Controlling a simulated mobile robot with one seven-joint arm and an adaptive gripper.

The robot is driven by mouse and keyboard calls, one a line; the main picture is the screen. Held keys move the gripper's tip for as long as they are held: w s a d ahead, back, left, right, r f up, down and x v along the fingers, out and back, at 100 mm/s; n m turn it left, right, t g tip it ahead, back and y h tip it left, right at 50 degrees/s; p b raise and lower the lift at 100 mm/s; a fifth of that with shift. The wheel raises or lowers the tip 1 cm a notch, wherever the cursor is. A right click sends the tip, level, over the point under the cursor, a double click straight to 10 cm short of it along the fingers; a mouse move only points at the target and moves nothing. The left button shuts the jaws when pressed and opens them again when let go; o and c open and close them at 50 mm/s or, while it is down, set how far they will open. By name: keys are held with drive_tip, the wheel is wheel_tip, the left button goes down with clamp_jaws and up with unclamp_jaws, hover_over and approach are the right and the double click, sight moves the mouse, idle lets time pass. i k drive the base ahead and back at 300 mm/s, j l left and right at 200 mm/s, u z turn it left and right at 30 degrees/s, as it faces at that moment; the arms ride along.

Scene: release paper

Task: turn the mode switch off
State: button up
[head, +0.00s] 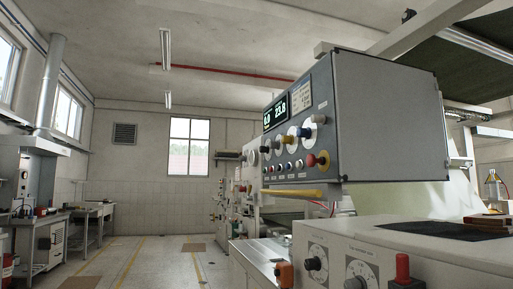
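The control box (390,125) is grey and hangs at the right of the head view. Its front panel is seen at a steep slant. My gripper is not in view.
A lit display (276,112) sits above the knobs. A yellow bar (292,194) juts out under the box. A lower machine housing (335,240) has black dials and a red knob (402,267). Open floor (150,262) lies left; benches (45,235) line the left wall.

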sight(271, 144)
drive_tip(key=i+j, duration=0.2)
drive_tip(key=j, duration=0.15)
drive_tip(key=i+j, duration=0.2)
drive_tip(key=j, duration=0.2)
drive_tip(key=i+j, duration=0.2)
drive_tip(key=j, duration=0.15)
drive_tip(key=z, duration=0.05)
